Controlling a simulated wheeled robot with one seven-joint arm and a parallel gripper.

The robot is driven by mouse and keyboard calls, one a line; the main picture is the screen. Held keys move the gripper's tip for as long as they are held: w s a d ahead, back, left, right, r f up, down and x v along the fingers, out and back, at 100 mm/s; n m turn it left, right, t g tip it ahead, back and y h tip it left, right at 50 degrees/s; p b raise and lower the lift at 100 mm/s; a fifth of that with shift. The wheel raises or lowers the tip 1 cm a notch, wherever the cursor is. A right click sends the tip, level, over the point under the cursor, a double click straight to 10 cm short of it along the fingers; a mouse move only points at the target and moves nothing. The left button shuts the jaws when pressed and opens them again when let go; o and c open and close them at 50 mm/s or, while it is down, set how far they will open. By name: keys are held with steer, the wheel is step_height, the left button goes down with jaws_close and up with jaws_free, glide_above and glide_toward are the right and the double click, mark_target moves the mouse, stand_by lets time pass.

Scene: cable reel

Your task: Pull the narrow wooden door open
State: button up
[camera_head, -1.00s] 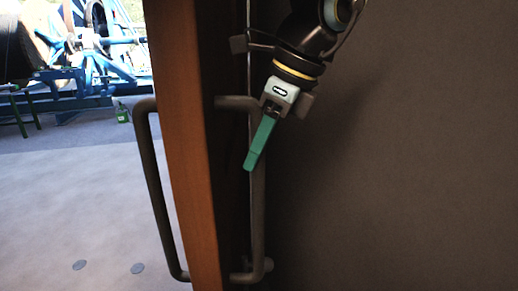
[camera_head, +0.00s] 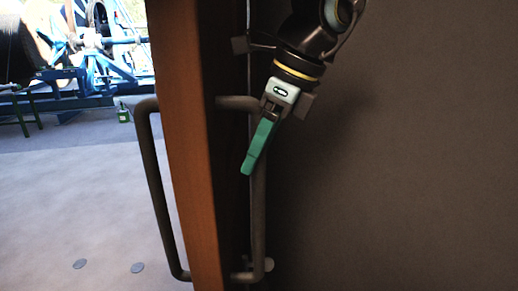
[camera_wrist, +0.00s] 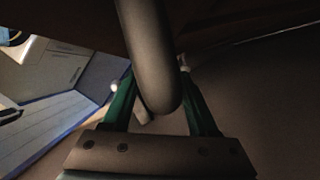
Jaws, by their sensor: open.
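The narrow wooden door (camera_head: 188,150) stands edge-on in the head view, with an orange-brown edge and a dark face on its right. A dark bar handle (camera_head: 259,215) is on the right side, and another handle (camera_head: 155,190) is on the left side. My gripper (camera_head: 247,172), with green fingers, points down at the upper part of the right handle. In the wrist view the handle bar (camera_wrist: 148,55) comes down between the spread fingers of my gripper (camera_wrist: 152,85). The fingers are open, one on each side of the bar. Whether either touches it is unclear.
A plain dark surface (camera_head: 410,170) fills the right side. Left of the door lies open grey floor (camera_head: 80,200) with small round discs.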

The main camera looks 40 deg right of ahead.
steer(key=shift+r, duration=0.1)
steer(key=b+v, duration=0.2)
steer(key=v, duration=0.8)
steer(key=shift+s+r, duration=0.2)
steer(key=shift+r, duration=0.1)
